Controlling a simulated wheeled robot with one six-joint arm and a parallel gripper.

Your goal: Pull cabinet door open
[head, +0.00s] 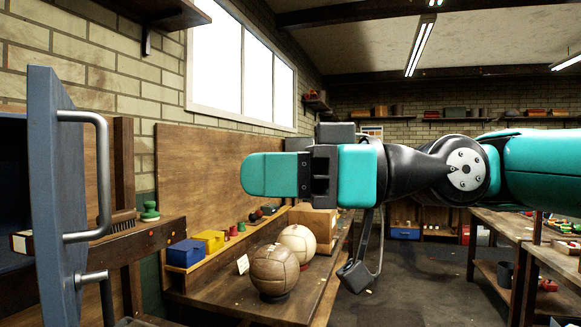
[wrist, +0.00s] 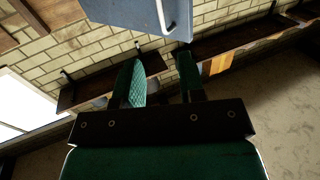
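The blue-grey cabinet door (head: 52,190) stands at the far left of the head view, seen nearly edge-on. A dark opening (head: 10,175) shows to its left, so the door appears swung out. A metal bar handle (head: 104,170) is on its right-hand face. My gripper (head: 262,174) points left in mid-picture, well to the right of the handle and apart from it. In the wrist view, the fingers of my gripper (wrist: 160,70) are spread with nothing between them. The door (wrist: 125,14) and its handle (wrist: 163,14) lie beyond the fingertips.
A second metal bar (head: 92,278) shows below the door handle. Workbenches (head: 505,222) stand at right. Floor between is clear.

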